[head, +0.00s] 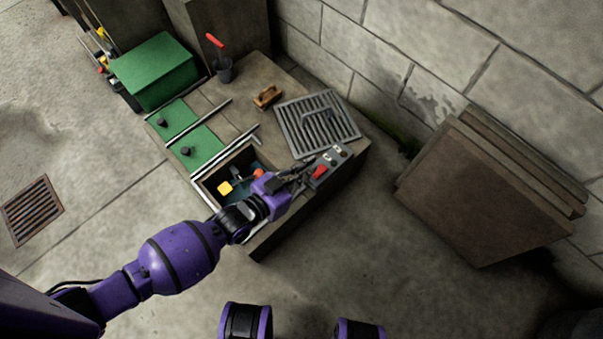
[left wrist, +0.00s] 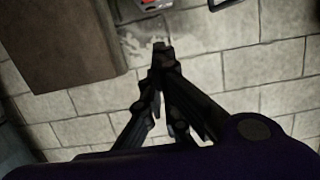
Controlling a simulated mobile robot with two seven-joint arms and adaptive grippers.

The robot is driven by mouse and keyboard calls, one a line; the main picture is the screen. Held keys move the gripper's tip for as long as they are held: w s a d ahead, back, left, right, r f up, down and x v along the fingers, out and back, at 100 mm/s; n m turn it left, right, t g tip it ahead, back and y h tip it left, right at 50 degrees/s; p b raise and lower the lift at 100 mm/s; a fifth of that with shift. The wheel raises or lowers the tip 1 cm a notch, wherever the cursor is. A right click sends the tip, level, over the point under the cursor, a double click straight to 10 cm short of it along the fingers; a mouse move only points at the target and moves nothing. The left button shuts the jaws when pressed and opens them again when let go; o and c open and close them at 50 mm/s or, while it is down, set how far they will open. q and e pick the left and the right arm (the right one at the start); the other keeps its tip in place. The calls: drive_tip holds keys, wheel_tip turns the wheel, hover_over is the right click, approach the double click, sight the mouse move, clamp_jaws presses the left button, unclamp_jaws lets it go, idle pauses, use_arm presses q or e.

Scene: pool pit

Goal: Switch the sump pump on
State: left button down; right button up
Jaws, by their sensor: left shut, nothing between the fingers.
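A grey switch box (head: 334,159) sits on the right front edge of the worktop in the head view. It has a red lever (head: 319,172) at its near end and small round fittings farther along. My left gripper (head: 302,170) is shut and empty, with its fingertips at the left side of the box, close to the red lever. I cannot tell if they touch it. In the left wrist view the closed fingertips (left wrist: 160,47) point towards the wall, and a red and grey thing is cut off at the top edge. An open pit (head: 210,188) holds yellow, blue and orange parts, partly hidden by my left arm.
A metal grate (head: 317,123) lies behind the box, with a wooden-handled brush (head: 267,97) beside it. A dark cup (head: 224,72) with a red-handled tool, green panels (head: 196,147) and a green box (head: 155,70) stand farther left. Brown boards (head: 485,195) lean at the right wall.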

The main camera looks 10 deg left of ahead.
use_arm(q)
drive_tip(key=b, duration=0.2)
hover_over(320, 173)
drive_tip(key=shift+f, duration=0.85)
wheel_tip(320, 173, down, 3)
drive_tip(key=shift+s+r+b, duration=0.1)
drive_tip(key=shift+r+b, duration=0.05)
drive_tip(key=shift+b, duration=0.35)
drive_tip(key=shift+f, duration=0.5)
drive_tip(key=shift+b, duration=0.3)
drive_tip(key=shift+f, duration=0.1)
